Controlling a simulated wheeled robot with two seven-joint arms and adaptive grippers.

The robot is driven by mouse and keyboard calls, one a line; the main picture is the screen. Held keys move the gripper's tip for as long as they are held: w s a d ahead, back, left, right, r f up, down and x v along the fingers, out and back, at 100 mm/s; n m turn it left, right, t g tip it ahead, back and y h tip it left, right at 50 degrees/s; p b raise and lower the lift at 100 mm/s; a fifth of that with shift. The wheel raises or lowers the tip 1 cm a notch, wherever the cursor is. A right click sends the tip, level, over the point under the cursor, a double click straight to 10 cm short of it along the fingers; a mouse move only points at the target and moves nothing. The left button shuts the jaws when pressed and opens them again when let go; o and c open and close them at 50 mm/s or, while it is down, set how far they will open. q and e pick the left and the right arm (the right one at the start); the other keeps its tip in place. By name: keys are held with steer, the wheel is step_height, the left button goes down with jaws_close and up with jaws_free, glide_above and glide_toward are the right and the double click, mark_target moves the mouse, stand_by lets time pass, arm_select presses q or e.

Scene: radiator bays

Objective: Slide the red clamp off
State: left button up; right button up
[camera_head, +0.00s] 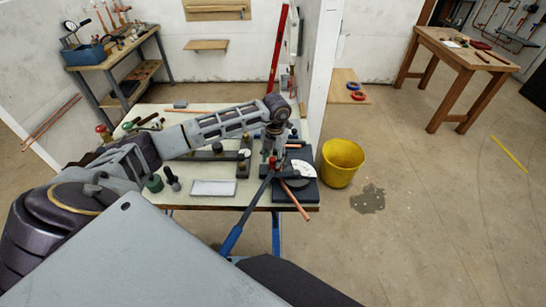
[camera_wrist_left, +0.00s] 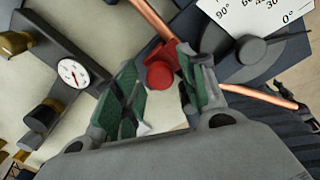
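The red clamp (camera_wrist_left: 160,76) shows in the wrist view between the two green-padded fingers of my left gripper (camera_wrist_left: 156,62). A gap shows between the left finger and the clamp; the right finger is close to it, and I cannot tell whether it touches. The clamp is at the copper pipe (camera_wrist_left: 262,96), which runs from the top to the right. In the head view my left gripper (camera_head: 271,146) is over the dark pipe bender (camera_head: 305,190) at the table's right end. My right gripper is not in view.
A white angle scale (camera_wrist_left: 250,15) and a black bar with a gauge (camera_wrist_left: 73,72) flank the gripper. The bender's blue-gripped lever (camera_head: 232,238) sticks out past the table's front edge. A yellow bucket (camera_head: 342,163) stands on the floor to the right.

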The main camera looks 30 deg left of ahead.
arm_select(q)
jaws_close()
steer(key=shift+a, duration=0.1)
steer(key=shift+s+a+b, duration=0.2)
steer(key=shift+s+a, duration=0.2)
steer(key=shift+a, duration=0.3)
steer(key=shift+s+a+b, duration=0.15)
steer(key=shift+s+a, duration=0.25)
steer(key=shift+a, duration=0.25)
steer(key=shift+o, duration=1.5)
jaws_free()
steer(key=shift+s+a, duration=0.1)
